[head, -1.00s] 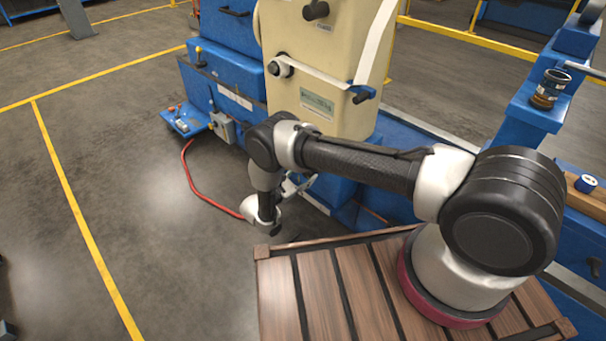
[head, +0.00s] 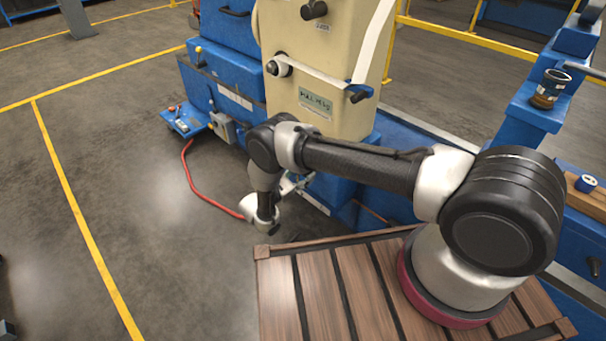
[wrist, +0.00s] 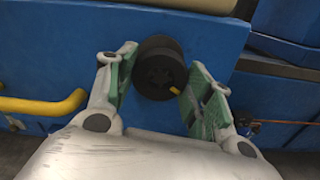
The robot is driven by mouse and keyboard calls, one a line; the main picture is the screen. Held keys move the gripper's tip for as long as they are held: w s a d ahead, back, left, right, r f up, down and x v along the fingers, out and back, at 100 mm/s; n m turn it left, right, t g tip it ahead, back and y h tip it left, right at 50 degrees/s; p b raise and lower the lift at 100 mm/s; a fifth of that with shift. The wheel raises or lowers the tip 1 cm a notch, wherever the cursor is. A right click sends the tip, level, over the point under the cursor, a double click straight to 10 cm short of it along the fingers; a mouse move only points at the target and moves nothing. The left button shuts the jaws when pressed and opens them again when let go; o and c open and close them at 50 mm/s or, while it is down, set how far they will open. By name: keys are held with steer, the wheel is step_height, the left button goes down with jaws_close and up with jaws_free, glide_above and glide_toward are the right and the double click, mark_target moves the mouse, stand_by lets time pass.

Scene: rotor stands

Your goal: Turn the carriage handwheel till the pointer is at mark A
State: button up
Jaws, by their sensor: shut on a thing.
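The handwheel (wrist: 155,75) is a dark round wheel on a blue machine panel in the wrist view. A small yellow piece (wrist: 175,90) shows at its lower right; I cannot tell whether it is the pointer. My gripper (wrist: 161,60) has its two green-padded fingers on either side of the wheel, shut on it. In the head view my gripper (head: 294,185) is low against the blue machine base, partly behind my arm, and the handwheel is hidden. Mark A cannot be made out in either view.
A cream machine housing (head: 318,75) with a label plate stands above the blue base. A yellow bar (wrist: 45,104) runs left of the wheel. A red hose (head: 198,190) lies on the floor. A slatted wooden platform (head: 320,285) is under my arm.

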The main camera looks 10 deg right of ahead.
steer(key=o, duration=1.3)
steer(key=shift+a, duration=0.1)
steer(key=v, duration=0.3)
steer(key=shift+s+a, duration=0.1)
steer(key=m, duration=1.6)
